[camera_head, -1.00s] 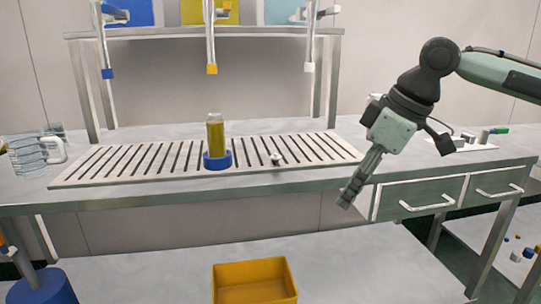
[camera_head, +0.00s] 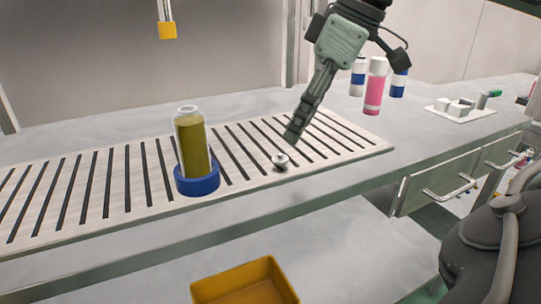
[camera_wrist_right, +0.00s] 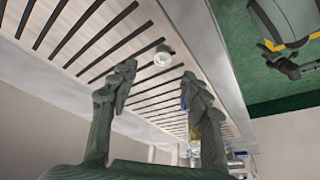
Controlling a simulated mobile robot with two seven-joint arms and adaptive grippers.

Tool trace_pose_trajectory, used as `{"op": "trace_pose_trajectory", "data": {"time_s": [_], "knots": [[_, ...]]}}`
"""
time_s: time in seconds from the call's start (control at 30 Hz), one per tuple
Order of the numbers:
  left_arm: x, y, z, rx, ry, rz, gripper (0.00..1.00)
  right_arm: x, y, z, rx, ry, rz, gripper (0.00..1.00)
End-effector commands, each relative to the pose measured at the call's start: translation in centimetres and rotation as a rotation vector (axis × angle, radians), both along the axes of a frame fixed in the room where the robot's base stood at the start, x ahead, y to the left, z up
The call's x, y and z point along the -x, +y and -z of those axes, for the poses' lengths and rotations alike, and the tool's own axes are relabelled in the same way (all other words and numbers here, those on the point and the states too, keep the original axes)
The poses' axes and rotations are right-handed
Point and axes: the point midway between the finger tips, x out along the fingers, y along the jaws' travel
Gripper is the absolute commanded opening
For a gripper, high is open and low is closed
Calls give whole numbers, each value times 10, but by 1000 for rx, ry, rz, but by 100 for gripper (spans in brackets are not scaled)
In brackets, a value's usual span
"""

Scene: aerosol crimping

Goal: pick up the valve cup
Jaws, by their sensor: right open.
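The valve cup (camera_head: 280,161) is a small round silvery-white piece with a dark part below it. It sits on the slotted grating at the front edge, right of the bottle. It also shows in the right wrist view (camera_wrist_right: 163,56) as a white disc, beyond the fingertips and between their lines. My right gripper (camera_head: 292,137) hangs above and slightly right of the valve cup, pointing down, apart from it. In the right wrist view its two fingers (camera_wrist_right: 157,82) are spread with nothing between them. My left gripper is not in view.
A bottle of yellow-green liquid (camera_head: 193,142) stands in a blue ring holder (camera_head: 198,181) left of the valve cup. Pink (camera_head: 375,86) and blue-white cans stand behind right. A yellow bin (camera_head: 245,284) is below the bench front.

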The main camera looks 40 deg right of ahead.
Motion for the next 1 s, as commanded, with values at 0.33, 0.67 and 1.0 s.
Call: {"op": "trace_pose_trajectory", "data": {"time_s": [0.33, 0.67, 1.0], "knots": [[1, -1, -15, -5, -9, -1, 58, -14, 12, 46, -1, 5, -2, 48], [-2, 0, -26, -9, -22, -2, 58, -19, 14, 58, -1, -1, 0, 48], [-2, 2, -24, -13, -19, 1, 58, -19, 14, 57, -1, 0, 0, 15]]}}
